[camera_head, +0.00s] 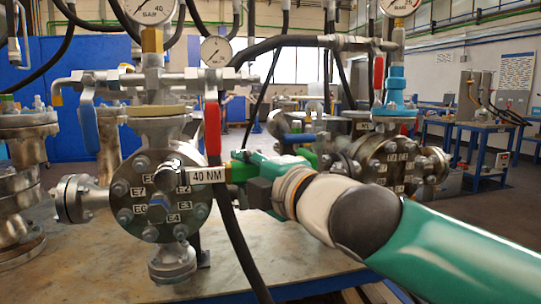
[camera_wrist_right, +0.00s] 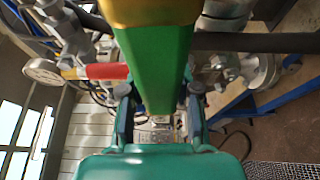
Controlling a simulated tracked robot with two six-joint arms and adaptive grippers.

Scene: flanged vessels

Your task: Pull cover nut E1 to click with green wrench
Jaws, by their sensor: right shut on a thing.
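The green wrench (camera_head: 240,168) has a white "40 NM" label and a metal head. The head lies over the upper part of the round vessel cover (camera_head: 150,222), whose nuts carry labels such as E7, E6, E4 and E3. Nut E1 is not readable; the wrench head covers that area, and I cannot tell how it sits on the nut. My right gripper (camera_head: 262,190) is shut on the wrench's green handle, right of the cover. In the right wrist view the green handle (camera_wrist_right: 158,60) runs between the fingers. My left gripper is not in view.
A black hose (camera_head: 232,235) hangs close by the wrench. A red-handled valve (camera_head: 212,128) and gauge (camera_head: 215,51) sit above it. A second flanged vessel (camera_head: 385,160) stands to the right. The bench's front (camera_head: 100,275) is mostly clear.

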